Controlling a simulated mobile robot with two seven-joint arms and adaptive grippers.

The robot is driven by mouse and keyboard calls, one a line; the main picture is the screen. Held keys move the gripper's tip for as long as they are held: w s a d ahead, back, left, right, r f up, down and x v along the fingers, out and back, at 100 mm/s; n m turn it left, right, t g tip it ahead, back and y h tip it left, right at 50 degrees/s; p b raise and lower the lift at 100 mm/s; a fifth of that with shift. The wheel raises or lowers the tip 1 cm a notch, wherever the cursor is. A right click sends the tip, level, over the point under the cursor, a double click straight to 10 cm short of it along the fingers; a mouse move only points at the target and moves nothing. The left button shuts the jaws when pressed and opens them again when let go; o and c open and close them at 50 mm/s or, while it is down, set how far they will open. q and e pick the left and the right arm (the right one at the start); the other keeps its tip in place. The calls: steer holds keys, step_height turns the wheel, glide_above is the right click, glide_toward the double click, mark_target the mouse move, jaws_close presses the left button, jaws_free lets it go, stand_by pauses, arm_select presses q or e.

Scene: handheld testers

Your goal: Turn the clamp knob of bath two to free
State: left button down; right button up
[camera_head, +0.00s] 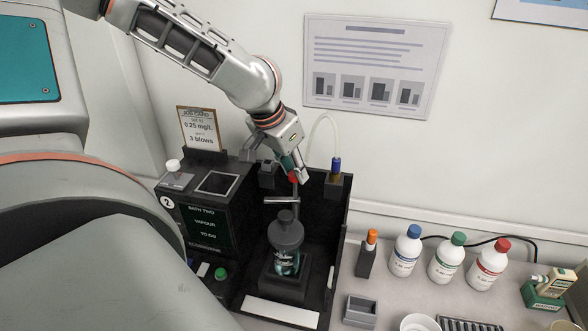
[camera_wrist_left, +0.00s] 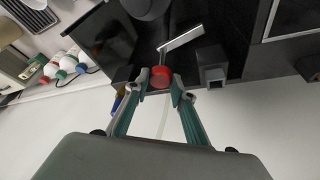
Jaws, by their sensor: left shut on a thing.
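Bath two (camera_head: 208,228) is a black unit with a "2" badge and a dark screen reading BATH TWO. The clamp knob (camera_wrist_left: 161,77) is a small red cap, seen between my left fingertips in the wrist view. My left gripper (camera_wrist_left: 161,84) is shut on it from both sides; in the head view the gripper (camera_head: 291,168) reaches down over the back of the bath and mostly hides the knob. A metal clamp bar (camera_head: 282,200) sits below, above a dark-capped bottle (camera_head: 285,238) standing in the bay. My right gripper is in neither view.
A blue-topped tube fitting (camera_head: 336,165) with a clear hose stands close right of my gripper. A job card (camera_head: 199,128) stands behind the unit. Several capped bottles, such as the blue-capped one (camera_head: 405,255), and a black holder (camera_head: 366,262) stand on the bench to the right.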

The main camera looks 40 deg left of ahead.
arm_select(q)
steer(key=shift+m, duration=0.3)
steer(key=shift+m+h, duration=0.6)
steer(key=shift+m, duration=0.6)
steer(key=c, duration=1.7)
jaws_free()
steer(key=v, duration=1.2)
steer(key=shift+w, duration=0.15)
